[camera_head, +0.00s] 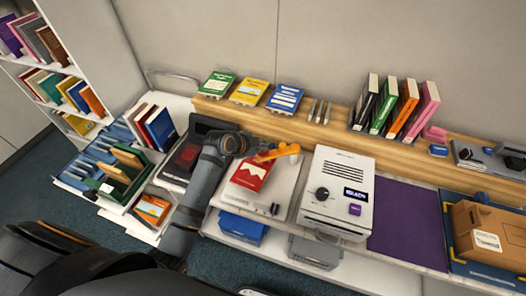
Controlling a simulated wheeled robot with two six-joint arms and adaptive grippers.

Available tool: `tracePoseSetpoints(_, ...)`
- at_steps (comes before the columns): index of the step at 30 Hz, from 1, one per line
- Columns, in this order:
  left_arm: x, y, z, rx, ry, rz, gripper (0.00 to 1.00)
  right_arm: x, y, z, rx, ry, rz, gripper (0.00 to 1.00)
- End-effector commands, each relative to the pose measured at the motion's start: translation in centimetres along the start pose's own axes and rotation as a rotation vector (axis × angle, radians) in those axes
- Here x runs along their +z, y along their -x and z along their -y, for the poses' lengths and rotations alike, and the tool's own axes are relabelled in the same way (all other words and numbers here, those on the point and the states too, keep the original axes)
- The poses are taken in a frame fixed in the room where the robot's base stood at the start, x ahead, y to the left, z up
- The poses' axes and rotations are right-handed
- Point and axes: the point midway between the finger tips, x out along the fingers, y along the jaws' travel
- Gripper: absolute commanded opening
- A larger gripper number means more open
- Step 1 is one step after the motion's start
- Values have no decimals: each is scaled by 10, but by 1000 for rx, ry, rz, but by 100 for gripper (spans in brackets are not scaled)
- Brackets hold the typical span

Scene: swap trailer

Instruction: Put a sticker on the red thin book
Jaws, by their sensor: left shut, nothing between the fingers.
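A thin red book (249,175) with a white patch on its cover lies flat on a pale board in the middle of the bench. Whether that patch is a sticker or print, I cannot tell. My left arm reaches up from below, and my left gripper (282,152), with orange at its end, is just above the book's far edge. It is shut and empty; from this view I cannot tell whether it touches the book. A white machine (336,190) with a dial, small screen and purple button stands right of the book. My right gripper is not in view.
Green, yellow and blue packs (250,92) and several upright books (394,105) stand on the wooden shelf behind. A dark tray (172,167) and book racks are left. A clear purple mat (408,222) and a brown box (487,235) are right.

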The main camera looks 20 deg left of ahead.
Motion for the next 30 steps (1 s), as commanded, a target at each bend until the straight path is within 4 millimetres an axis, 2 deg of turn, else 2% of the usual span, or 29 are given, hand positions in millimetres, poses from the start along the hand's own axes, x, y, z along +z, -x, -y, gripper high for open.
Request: tracePoseSetpoints(30, 5, -6, -5, 1, 0, 0, 0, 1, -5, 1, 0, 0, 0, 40)
